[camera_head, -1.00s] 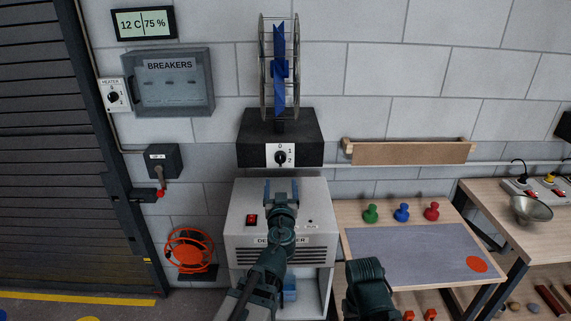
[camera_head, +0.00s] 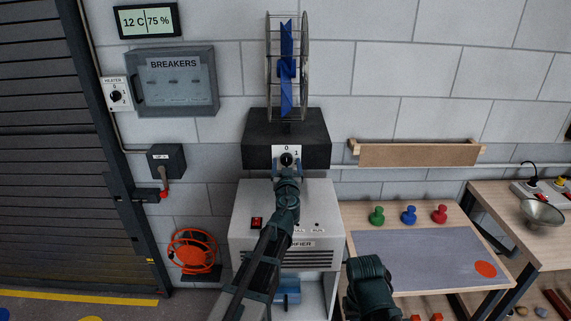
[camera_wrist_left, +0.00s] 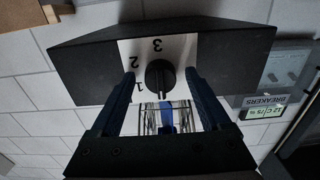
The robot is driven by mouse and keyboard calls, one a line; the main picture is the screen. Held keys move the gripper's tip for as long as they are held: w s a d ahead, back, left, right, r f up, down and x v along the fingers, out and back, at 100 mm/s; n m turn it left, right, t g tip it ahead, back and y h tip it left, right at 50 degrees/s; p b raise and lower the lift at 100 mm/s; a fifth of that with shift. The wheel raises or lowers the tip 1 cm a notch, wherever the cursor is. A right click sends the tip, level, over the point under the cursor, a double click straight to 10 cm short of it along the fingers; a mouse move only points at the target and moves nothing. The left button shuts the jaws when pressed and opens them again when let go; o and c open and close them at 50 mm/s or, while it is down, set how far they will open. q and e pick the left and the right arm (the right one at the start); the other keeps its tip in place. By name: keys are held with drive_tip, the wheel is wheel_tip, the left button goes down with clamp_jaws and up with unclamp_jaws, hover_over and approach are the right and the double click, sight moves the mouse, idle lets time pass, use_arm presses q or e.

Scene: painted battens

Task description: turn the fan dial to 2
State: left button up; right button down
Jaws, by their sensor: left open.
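The fan dial (camera_head: 286,159) is a small black knob on a white plate on the front of the black fan box (camera_head: 258,155). The plate shows 0 above the knob and 1 to its right; its lower part is hidden by my gripper. The knob's light mark seems to point up at 0. In the left wrist view, upside down, the dial (camera_wrist_left: 160,78) appears between the fingers, with 1, 2 and 3 beside it. My left gripper (camera_head: 287,168) is open, its blue fingers on either side of the knob; contact cannot be told.
The caged fan (camera_head: 287,68) stands on the box. Below is a grey dehumidifier (camera_head: 290,215). A breaker box (camera_head: 176,80) and heater dial (camera_head: 116,95) are on the wall to the left. A bench (camera_head: 410,255) with several coloured knobs stands at the right. My right arm shows at the bottom.

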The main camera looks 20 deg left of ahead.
use_arm(q)
drive_tip(key=shift+c, duration=0.2)
clamp_jaws()
idle(0.4)
drive_tip(key=m, duration=0.6)
drive_tip(key=shift+a, duration=0.1)
drive_tip(key=m, duration=0.6)
drive_tip(key=shift+r, duration=0.1)
drive_tip(key=m, duration=0.5)
drive_tip(key=shift+m, duration=0.4)
drive_tip(key=m, duration=0.5)
drive_tip(key=shift+m, duration=0.6)
